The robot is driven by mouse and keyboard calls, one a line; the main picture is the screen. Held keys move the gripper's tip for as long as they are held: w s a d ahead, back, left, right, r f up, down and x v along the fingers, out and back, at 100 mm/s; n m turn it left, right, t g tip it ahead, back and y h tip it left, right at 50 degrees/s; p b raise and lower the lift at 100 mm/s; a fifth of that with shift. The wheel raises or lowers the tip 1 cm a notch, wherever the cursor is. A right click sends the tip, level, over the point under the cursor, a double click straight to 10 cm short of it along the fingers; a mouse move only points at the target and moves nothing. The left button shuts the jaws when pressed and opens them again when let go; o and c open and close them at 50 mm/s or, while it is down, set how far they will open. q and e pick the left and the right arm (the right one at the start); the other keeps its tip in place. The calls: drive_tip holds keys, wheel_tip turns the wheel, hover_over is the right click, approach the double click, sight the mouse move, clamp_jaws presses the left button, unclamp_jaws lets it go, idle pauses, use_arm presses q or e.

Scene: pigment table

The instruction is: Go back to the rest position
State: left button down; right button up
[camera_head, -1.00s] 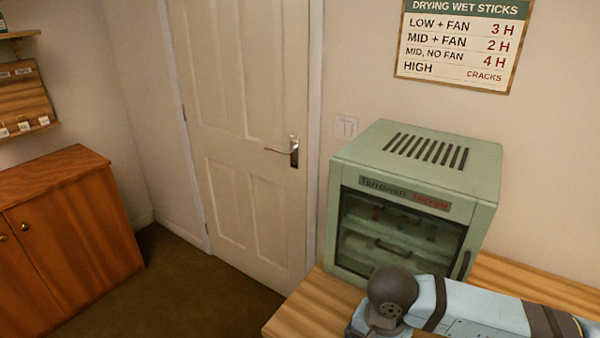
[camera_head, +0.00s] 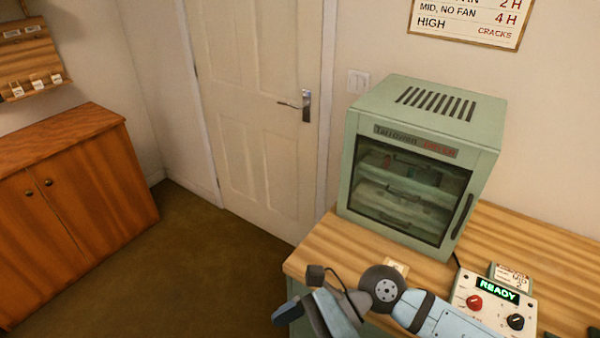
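One of my arms, light blue with dark joints, reaches in from the lower right, in front of the bench. Its bent joint and a link running down and left show, but no gripper fingers can be made out. My other arm is not in view. The green dryer (camera_head: 428,110) stands on the wooden bench (camera_head: 340,240), its glass door shut, with shelves and some small items dimly visible inside. No object is seen held.
A control box (camera_head: 493,305) with a lit "READY" display and red and black knobs sits on the bench at right. A white door (camera_head: 255,100) is shut. A wooden cabinet (camera_head: 70,210) stands at left. The floor (camera_head: 190,265) between is clear.

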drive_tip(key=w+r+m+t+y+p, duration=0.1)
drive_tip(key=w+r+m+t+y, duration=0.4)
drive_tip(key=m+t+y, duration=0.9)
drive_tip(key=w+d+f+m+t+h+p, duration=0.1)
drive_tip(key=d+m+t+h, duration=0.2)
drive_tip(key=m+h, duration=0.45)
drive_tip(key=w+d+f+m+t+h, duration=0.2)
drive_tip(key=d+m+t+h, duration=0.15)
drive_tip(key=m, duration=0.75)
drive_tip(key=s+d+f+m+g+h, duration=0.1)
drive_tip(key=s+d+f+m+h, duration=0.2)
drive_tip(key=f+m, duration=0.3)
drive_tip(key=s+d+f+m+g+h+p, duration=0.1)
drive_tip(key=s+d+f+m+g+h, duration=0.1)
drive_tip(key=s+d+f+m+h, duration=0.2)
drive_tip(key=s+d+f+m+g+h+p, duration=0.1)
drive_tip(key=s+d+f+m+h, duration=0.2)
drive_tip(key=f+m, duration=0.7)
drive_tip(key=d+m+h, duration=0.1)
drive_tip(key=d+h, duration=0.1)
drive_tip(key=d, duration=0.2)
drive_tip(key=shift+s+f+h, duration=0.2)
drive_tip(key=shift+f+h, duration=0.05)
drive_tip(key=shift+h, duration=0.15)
